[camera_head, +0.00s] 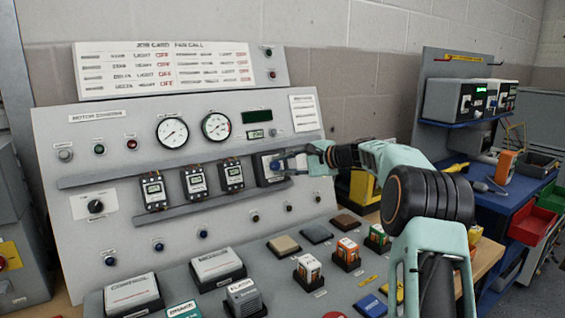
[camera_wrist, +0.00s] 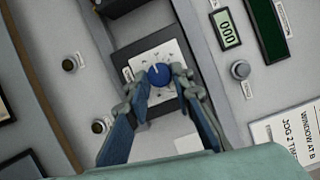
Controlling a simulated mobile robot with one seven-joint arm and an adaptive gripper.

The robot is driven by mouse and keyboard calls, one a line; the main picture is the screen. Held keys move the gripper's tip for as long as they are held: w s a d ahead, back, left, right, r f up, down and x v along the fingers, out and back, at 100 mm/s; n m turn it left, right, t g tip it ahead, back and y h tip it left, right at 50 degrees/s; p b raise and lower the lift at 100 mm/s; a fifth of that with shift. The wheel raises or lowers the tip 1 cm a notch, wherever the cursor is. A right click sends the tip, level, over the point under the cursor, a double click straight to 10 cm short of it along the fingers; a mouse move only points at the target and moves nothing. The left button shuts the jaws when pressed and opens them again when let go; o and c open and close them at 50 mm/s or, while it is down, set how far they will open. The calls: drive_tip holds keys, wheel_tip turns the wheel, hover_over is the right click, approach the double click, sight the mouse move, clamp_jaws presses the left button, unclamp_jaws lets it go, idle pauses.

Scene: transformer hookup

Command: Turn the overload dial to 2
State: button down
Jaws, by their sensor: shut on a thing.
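The overload dial is a blue round knob (camera_wrist: 158,74) with a white pointer mark, set on a pale scale plate (camera_wrist: 170,55) in a dark-framed unit. In the wrist view my gripper (camera_wrist: 159,78) has one fingertip on each side of the knob and is shut on it. The scale numbers are too small to read. In the head view my gripper (camera_head: 285,163) reaches from the right to the overload unit (camera_head: 265,172), at the right end of the row of contactors. The fingers largely cover the dial there.
Contactors (camera_head: 196,181) stand on the shelf left of my gripper. Two gauges (camera_head: 216,126) are above. Coloured blocks (camera_head: 308,268) stand on the desk below.

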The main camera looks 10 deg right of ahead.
drive_tip(key=n+p, duration=0.1)
drive_tip(key=n, duration=0.1)
drive_tip(key=n+g+h, duration=0.1)
drive_tip(key=n, duration=0.2)
drive_tip(key=shift+a+r+p, duration=0.1)
drive_tip(key=shift+r+p, duration=0.1)
drive_tip(key=shift+p, duration=0.15)
drive_tip(key=shift+h, duration=0.3)
drive_tip(key=c, duration=1.7)
unclamp_jaws()
drive_tip(key=v, duration=1.2)
drive_tip(key=shift+w, duration=0.1)
